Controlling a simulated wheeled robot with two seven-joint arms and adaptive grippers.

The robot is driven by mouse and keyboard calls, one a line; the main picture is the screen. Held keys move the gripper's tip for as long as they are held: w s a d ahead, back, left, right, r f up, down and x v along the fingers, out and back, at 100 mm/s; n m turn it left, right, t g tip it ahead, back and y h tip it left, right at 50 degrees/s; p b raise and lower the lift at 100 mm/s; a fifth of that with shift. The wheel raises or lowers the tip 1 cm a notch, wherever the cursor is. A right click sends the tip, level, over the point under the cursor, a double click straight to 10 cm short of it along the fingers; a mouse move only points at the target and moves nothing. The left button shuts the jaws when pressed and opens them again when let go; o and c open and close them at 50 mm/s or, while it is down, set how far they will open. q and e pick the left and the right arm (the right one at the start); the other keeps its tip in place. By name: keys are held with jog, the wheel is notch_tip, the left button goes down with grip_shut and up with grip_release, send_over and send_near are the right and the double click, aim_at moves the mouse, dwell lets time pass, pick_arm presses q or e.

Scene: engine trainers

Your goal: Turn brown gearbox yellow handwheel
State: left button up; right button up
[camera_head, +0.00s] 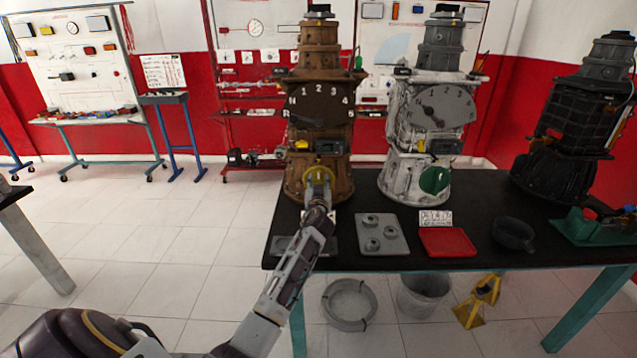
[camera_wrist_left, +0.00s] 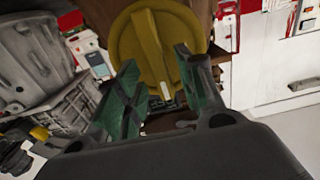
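The brown gearbox (camera_head: 322,125) stands upright at the left end of the black table, with a numbered dial on its upper front. Its yellow handwheel (camera_head: 319,174) is low on the front, partly hidden by my left gripper (camera_head: 318,189). In the left wrist view the yellow handwheel (camera_wrist_left: 155,45) is a round disc with a raised bar across it. My left gripper (camera_wrist_left: 160,92) has its two green-padded fingers spread apart, with the lower end of the bar between their tips. I cannot tell whether the fingers touch it. My right gripper is not in view.
A white gearbox (camera_head: 432,110) with a green handwheel (camera_head: 434,180) stands to the right, and a black gearbox (camera_head: 575,125) further right. A grey plate (camera_head: 396,245), red tray (camera_head: 447,243) and dark bowl (camera_head: 513,234) lie on the black table (camera_head: 480,258).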

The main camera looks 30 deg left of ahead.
pick_arm(q)
jog(key=shift+w+a, duration=0.35)
jog(key=shift+w, duration=0.2)
grip_shut()
